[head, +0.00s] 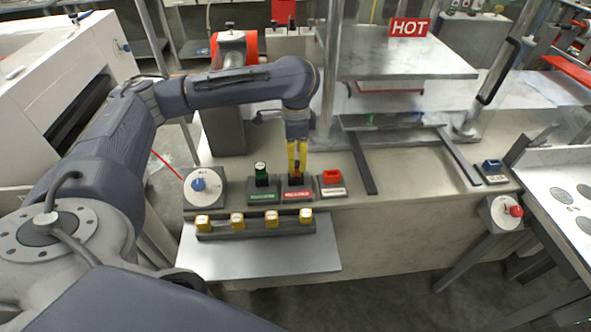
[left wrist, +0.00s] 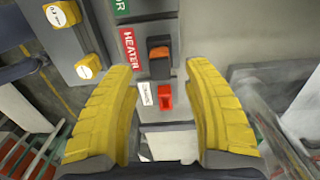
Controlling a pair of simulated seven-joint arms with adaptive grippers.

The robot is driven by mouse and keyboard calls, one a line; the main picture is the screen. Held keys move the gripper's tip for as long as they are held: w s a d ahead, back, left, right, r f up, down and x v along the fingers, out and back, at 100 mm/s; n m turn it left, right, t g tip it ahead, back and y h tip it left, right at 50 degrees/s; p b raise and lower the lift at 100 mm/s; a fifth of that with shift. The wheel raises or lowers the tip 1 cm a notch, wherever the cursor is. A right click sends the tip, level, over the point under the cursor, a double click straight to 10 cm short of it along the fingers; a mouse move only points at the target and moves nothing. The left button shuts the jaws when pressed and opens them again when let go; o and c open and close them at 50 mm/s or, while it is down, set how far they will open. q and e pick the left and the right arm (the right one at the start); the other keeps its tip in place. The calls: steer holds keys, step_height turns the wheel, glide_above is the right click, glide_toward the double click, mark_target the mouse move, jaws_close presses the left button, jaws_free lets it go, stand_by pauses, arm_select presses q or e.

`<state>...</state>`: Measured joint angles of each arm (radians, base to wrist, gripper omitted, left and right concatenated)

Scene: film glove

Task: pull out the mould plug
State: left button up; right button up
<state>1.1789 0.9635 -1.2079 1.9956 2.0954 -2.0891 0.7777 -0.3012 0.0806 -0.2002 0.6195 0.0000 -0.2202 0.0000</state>
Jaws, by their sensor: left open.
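Three plug stations stand in a row on the bench. A green plug (head: 261,170) is at the left. The middle station has a red HEATER label (head: 297,194) and holds an orange plug (left wrist: 160,53) in a dark socket. A red plug (head: 332,177) is at the right, by a small white label too small to read; it also shows in the left wrist view (left wrist: 165,95). I cannot read which is the mould plug. My left gripper (head: 297,170) points down over the middle station, open and empty, its yellow fingers apart on either side in the left wrist view (left wrist: 160,68).
A rack with several yellow blocks (head: 271,220) stands in front of the plugs. A blue knob box (head: 204,186) is to their left. A press with a HOT sign (head: 409,28) and two dark rails stands behind right. A blue plug (head: 492,165) sits at the far right.

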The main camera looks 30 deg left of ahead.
mark_target(296, 163)
arm_select(q)
steer(key=shift+f, duration=2.85)
jaws_close()
